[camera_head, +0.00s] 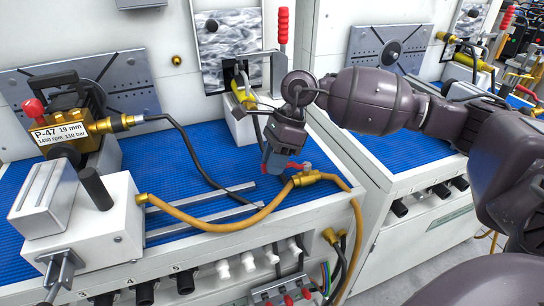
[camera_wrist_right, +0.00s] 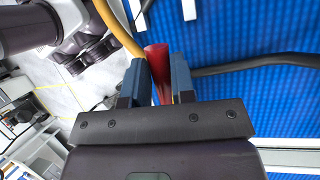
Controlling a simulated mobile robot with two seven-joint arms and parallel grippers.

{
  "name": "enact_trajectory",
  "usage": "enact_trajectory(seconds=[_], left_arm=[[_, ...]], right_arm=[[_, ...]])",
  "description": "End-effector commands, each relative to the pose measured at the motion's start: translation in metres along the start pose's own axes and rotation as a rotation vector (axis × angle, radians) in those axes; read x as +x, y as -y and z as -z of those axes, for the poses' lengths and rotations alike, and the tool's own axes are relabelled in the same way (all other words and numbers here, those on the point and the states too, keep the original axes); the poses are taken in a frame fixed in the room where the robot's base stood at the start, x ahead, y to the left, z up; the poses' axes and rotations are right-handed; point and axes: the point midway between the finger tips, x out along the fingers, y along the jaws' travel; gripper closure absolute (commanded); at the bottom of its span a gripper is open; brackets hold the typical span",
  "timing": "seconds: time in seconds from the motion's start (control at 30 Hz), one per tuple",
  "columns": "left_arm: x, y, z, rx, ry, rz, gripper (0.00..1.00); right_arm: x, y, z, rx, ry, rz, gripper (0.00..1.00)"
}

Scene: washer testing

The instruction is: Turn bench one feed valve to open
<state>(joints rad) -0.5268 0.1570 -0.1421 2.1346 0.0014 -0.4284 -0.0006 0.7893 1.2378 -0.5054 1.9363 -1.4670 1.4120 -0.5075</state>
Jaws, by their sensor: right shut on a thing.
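The feed valve (camera_head: 308,178) is a small brass body in line with a yellow hose, near the front right corner of the blue-matted bench. Its red handle (camera_head: 296,166) shows just beside my right gripper (camera_head: 277,163), which reaches down over it from the right. In the right wrist view the red handle (camera_wrist_right: 157,62) stands between the two blue-grey fingers, and my right gripper (camera_wrist_right: 159,78) is shut on it. The fingers hide part of the handle, so its exact angle is hard to read. My left gripper is not in view.
The yellow hose (camera_head: 225,226) runs from a grey block to the valve and on over the bench's front edge. A pump labelled P-47 (camera_head: 62,132) stands at the left. A red-handled toggle clamp (camera_head: 283,28) rises behind. A second bench (camera_head: 405,150) stands at the right.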

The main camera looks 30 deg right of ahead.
Motion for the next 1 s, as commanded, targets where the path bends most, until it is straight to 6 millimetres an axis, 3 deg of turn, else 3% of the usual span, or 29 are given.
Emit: enact_trajectory(seconds=[0.73,0.77,0.9,1.0], left_arm=[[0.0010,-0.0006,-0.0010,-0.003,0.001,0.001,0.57],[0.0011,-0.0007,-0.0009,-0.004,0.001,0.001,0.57],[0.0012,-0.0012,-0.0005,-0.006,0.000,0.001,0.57],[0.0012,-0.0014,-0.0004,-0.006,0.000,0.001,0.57]], right_arm=[[0.0015,-0.0072,0.0012,-0.082,-0.020,-0.035,1.00],[0.0015,-0.0072,0.0011,-0.082,-0.020,-0.035,0.73],[0.0015,-0.0070,0.0010,-0.081,-0.019,-0.034,0.52],[0.0014,-0.0069,0.0010,-0.080,-0.019,-0.034,0.50]])
